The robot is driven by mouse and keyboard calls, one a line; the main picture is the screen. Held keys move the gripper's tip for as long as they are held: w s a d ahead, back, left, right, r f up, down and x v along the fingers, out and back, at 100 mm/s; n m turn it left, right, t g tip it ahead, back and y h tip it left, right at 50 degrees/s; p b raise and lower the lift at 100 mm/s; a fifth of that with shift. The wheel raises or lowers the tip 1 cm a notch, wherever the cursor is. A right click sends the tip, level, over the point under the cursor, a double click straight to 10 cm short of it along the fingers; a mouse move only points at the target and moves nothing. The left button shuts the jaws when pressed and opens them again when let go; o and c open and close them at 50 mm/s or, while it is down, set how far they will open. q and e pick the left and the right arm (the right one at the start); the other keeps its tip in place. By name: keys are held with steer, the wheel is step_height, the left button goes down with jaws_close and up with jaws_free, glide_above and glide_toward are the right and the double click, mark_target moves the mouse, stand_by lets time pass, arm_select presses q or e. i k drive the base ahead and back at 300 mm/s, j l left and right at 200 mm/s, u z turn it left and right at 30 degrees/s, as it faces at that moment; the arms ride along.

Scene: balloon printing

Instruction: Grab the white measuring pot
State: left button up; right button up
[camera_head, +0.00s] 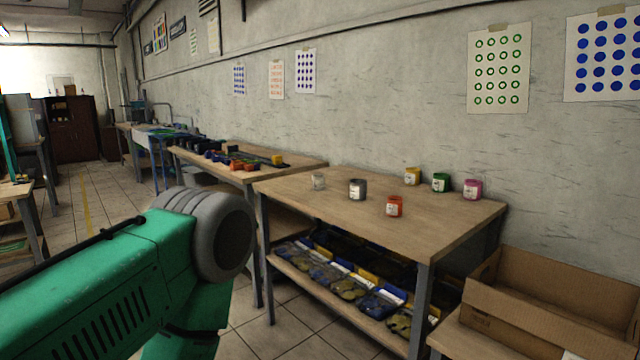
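A red pot (394,206) is nearer the front edge. A yellow pot (412,175), a green pot (440,182) and a pink pot (472,189) stand towards the wall. Neither of my grippers is in view; only my green left arm shows at the lower left, apart from the pots.
Several filled bins (380,301) sit on the shelf under the table. An open cardboard box (545,315) is at the lower right. Another bench (240,177) with tools and coloured items adjoins at the left. Tiled floor (100,200) is open farther left.

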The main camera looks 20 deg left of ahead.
mark_target(318, 180)
steer(key=i+j, duration=0.25)
steer(key=i+j+z, duration=0.1)
steer(key=i+j, duration=0.15)
steer(key=j, duration=0.2)
steer(key=i+j, duration=0.2)
steer(key=j, duration=0.2)
steer(key=i+j+z, duration=0.1)
steer(key=i+j, duration=0.35)
steer(key=j, duration=0.3)
